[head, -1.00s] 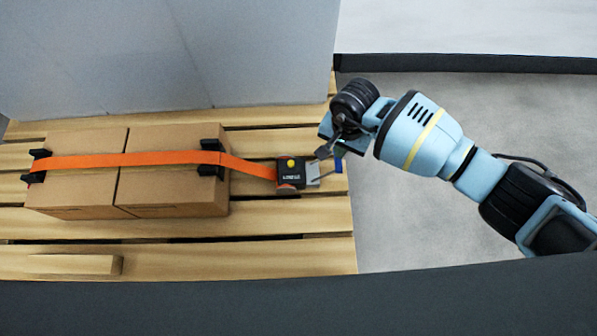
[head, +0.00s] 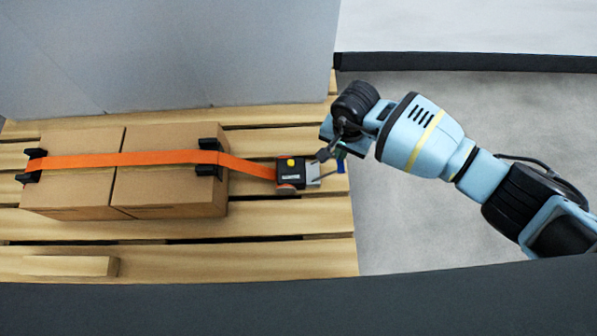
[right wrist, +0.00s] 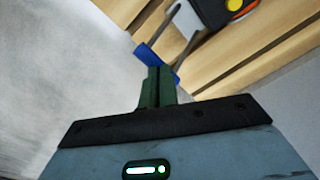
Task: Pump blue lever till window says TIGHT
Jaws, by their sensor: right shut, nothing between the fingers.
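The ratchet (head: 290,172) is a small black body with a yellow button and an orange strap running left from it. Its window (head: 290,176) shows a pale strip too small to read. A grey lever arm sticks out right and ends in a blue lever handle (head: 341,165). My right gripper (head: 336,150) is at this handle, its fingertips partly hidden by the wrist. In the right wrist view, my green fingers (right wrist: 160,82) are shut and empty. They overlap the blue handle (right wrist: 146,56), which shows on both sides of them; contact is unclear. My left gripper is not in view.
The orange strap (head: 130,159) crosses two cardboard boxes (head: 70,192) with black corner guards on a slatted wooden pallet (head: 290,222). A wooden block (head: 70,266) lies at the front left. A grey wall stands behind. The floor right of the pallet is clear.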

